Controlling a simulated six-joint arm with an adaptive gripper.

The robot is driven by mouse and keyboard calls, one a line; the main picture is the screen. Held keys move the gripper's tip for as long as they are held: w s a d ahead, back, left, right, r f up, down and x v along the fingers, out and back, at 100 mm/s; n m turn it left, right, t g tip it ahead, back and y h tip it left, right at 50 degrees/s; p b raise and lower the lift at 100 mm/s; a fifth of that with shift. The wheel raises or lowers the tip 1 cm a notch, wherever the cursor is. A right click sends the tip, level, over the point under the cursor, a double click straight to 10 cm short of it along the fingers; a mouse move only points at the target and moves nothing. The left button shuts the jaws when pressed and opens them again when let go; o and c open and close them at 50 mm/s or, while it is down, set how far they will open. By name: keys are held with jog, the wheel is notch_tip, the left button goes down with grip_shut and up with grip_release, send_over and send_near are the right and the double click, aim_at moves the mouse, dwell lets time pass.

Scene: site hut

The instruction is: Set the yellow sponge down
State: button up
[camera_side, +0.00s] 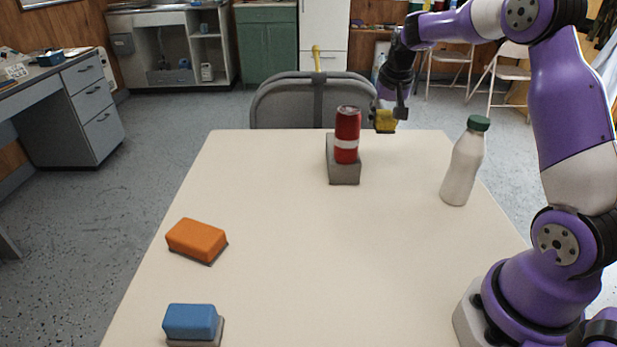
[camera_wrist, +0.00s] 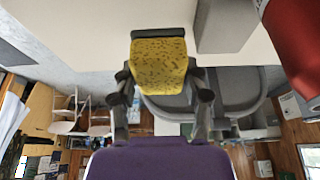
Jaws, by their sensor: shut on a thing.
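The yellow sponge (camera_side: 385,121) is held in my gripper (camera_side: 390,112) near the far edge of the table, to the right of the red can. In the wrist view the sponge (camera_wrist: 158,62) sits between the two fingers of my gripper (camera_wrist: 160,80), with dark pores on its face. A dark strip runs along its upper edge in that view. My gripper is shut on it. In the side view the sponge is small, and I cannot tell how high it is above the table (camera_side: 270,210).
A red can (camera_side: 347,130) stands on a grey block (camera_side: 344,176). A white bottle with a green cap (camera_side: 463,165) stands at the right. An orange sponge (camera_side: 196,239) and a blue sponge (camera_side: 190,321) lie at the left. A grey chair (camera_side: 285,104) stands behind the table. The table's middle is clear.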

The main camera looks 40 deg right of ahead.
send_over(405, 152)
jog(key=a, duration=0.1)
jog(key=f, duration=0.4)
jog(key=s+f, duration=0.1)
jog(key=f, duration=0.1)
jog(key=shift+a+f, duration=0.15)
jog(key=shift+a, duration=0.05)
jog(key=shift+d+f, duration=0.15)
jog(key=shift+f, duration=1.9)
jog(key=o, duration=0.9)
jog(key=shift+f, duration=0.15)
jog(key=shift+o, duration=0.2)
